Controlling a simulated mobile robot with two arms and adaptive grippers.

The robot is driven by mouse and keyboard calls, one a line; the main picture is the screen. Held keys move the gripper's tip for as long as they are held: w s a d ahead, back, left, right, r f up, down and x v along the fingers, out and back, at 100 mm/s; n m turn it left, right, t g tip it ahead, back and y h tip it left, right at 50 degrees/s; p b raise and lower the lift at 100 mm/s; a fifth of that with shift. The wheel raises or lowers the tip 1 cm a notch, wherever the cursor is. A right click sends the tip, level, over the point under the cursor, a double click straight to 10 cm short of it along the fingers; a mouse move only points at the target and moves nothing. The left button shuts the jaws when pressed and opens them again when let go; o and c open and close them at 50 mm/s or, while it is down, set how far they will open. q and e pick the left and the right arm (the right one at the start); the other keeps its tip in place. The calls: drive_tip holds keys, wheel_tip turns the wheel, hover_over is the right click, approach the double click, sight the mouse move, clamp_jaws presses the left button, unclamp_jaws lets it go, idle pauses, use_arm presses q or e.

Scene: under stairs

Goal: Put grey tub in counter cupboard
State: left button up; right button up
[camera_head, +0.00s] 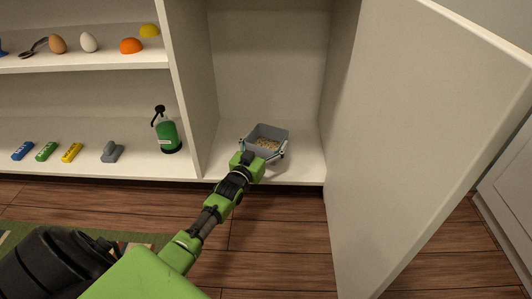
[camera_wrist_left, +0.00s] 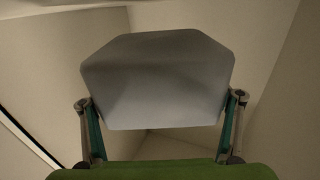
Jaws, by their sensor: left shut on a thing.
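In the left wrist view the tub's grey side (camera_wrist_left: 160,80) fills the space between the fingers. I cannot tell whether the tub rests on the cupboard floor or is held just above it. My right gripper is not in view.
The cupboard door (camera_head: 415,130) stands open on the right. A divider (camera_head: 187,80) separates the cupboard from open shelves on the left. These hold a green bottle (camera_head: 167,134), a grey block (camera_head: 112,152), coloured blocks and egg-like items. Cupboard floor behind and right of the tub looks clear.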

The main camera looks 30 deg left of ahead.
sight(272, 139)
use_arm(q)
drive_tip(key=shift+w+a+f, duration=0.1)
drive_tip(key=shift+w+f, duration=0.05)
drive_tip(key=shift+f, duration=0.1)
drive_tip(key=shift+w+a+f+b, duration=0.15)
drive_tip(key=shift+f+b, duration=1.35)
drive_tip(key=shift+f, duration=0.15)
drive_tip(key=shift+f, duration=0.15)
drive_tip(key=o, duration=1.6)
